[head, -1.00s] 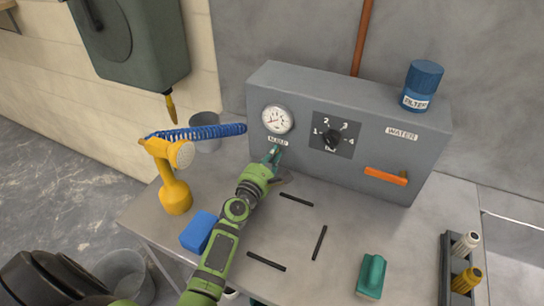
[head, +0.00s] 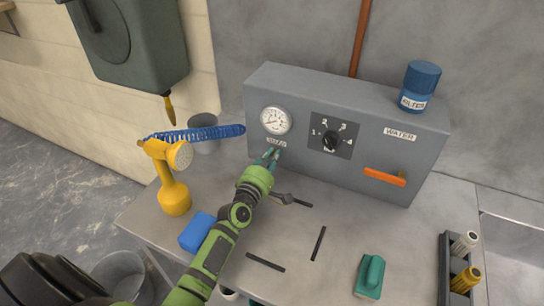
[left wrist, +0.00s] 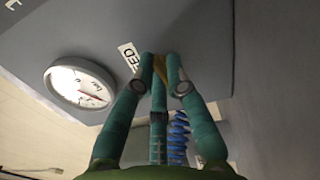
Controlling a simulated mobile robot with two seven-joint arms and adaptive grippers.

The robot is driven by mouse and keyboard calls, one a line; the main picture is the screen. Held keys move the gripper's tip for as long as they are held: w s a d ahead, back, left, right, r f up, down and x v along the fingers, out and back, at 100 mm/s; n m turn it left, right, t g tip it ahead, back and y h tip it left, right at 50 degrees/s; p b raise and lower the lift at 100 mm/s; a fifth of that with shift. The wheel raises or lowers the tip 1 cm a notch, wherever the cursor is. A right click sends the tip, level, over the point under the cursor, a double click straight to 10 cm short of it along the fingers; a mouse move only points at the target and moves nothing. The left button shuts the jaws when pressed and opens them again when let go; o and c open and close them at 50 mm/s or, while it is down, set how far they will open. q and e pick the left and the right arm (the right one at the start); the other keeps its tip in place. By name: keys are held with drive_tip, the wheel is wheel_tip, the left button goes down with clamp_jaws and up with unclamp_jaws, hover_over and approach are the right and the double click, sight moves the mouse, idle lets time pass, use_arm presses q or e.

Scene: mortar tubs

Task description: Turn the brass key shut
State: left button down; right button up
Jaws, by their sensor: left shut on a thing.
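The brass key (left wrist: 160,66) shows in the left wrist view as a small yellow-brown piece between my fingertips, against the grey panel box (head: 290,100). My left gripper (head: 270,157) is at the box's front face, just below the round white gauge (head: 276,120) and its small label. In the left wrist view the teal fingers of my left gripper (left wrist: 161,62) are closed together on the key. The fingers hide most of the key, so its exact angle cannot be told. In the head view the key is hidden. My right gripper is not in view.
A numbered black dial (head: 331,140) and an orange handle (head: 385,176) are to the right on the box. A coiled blue hose (head: 200,132) and yellow sprayer (head: 173,190) stand left. A blue block (head: 197,232) lies near my forearm.

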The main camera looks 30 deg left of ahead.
use_arm(q)
drive_tip(key=shift+s+d+f+m, duration=0.1)
drive_tip(key=shift+d+f+m, duration=0.05)
drive_tip(key=shift+f+m, duration=0.4)
drive_tip(key=shift+m, duration=0.25)
drive_tip(key=c, duration=1.3)
unclamp_jaws()
drive_tip(key=shift+r, duration=0.3)
drive_tip(key=s, duration=0.7)
drive_tip(key=shift+s+d, duration=0.1)
drive_tip(key=shift+s, duration=0.15)
